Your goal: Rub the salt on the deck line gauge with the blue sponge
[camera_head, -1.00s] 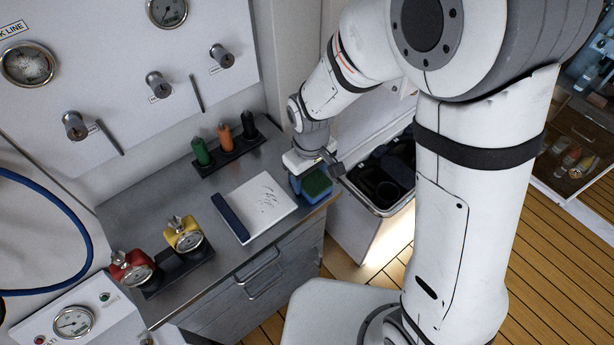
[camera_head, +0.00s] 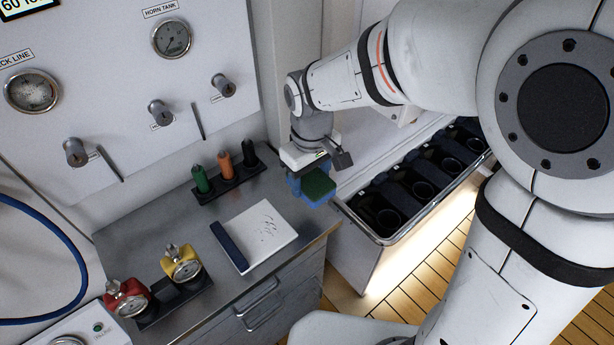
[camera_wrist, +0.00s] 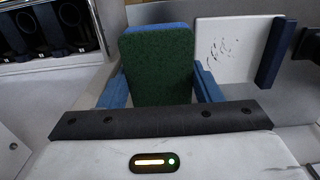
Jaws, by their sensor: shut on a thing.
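The blue sponge (camera_head: 318,188) has a dark green scrubbing face. My gripper (camera_head: 308,185) is shut on it, above the right end of the metal counter near the wall corner. In the wrist view the sponge (camera_wrist: 158,62) sits between the two blue fingers, green face toward the camera. The deck line gauge (camera_head: 32,91) is a round dial at the left of the wall panel, its label partly cut off by the frame edge. Its face looks speckled with whitish marks. My gripper is well to the right of the gauge and lower.
Red and yellow gauge valves (camera_head: 183,264) stand front left. Knobs (camera_head: 161,113) and levers jut from the panel. A blue hose hangs left.

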